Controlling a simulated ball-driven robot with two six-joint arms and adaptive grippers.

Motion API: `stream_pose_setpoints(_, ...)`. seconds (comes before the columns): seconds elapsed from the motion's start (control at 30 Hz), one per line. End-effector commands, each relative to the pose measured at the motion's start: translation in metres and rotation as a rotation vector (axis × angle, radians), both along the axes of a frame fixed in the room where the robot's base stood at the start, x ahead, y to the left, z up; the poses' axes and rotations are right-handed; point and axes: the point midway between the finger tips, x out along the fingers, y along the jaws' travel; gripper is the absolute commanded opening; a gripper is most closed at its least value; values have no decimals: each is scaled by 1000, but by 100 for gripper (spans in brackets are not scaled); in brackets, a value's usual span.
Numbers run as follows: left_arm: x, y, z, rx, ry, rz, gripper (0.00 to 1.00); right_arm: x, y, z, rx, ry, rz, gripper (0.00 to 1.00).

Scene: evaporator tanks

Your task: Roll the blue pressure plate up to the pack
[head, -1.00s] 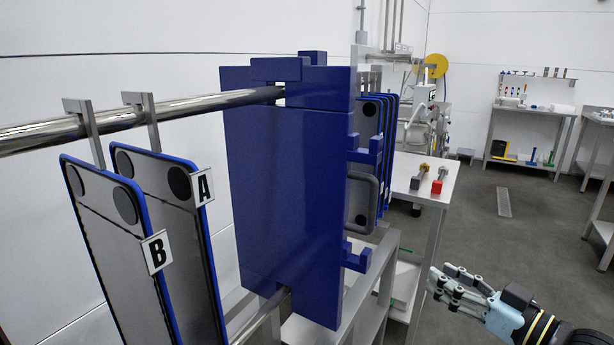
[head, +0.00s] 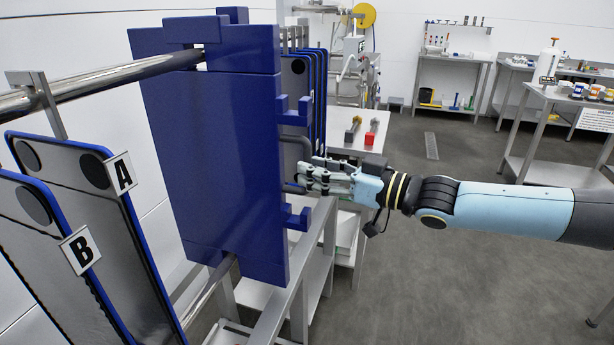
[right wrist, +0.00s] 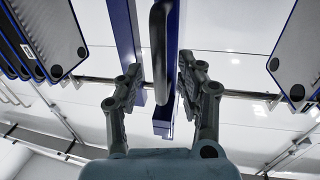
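The blue pressure plate (head: 215,140) hangs upright on a shiny rail, left of centre in the head view. My right gripper (head: 305,178) is at the handle. In the right wrist view, its two fingers (right wrist: 160,92) stand apart on either side of the grey handle (right wrist: 158,50), with visible gaps and no clear contact. Blue parts of the plate (right wrist: 125,45) show behind. My left gripper is out of view.
Hanging plates A (head: 90,210) and B (head: 35,240) are on the near side of the blue plate. The rail (head: 120,80) runs along the wall.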

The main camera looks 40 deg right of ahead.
Motion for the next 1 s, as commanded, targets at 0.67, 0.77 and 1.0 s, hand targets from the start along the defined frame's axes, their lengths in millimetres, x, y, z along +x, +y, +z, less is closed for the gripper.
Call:
stream_pose_setpoints(0.67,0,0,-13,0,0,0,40,21,6,0,0,1,-1,16)
stream_pose_setpoints(0.77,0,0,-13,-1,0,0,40,21,6,0,0,1,0,3)
stream_pose_setpoints(1.0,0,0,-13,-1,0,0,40,21,6,0,0,1,0,0)
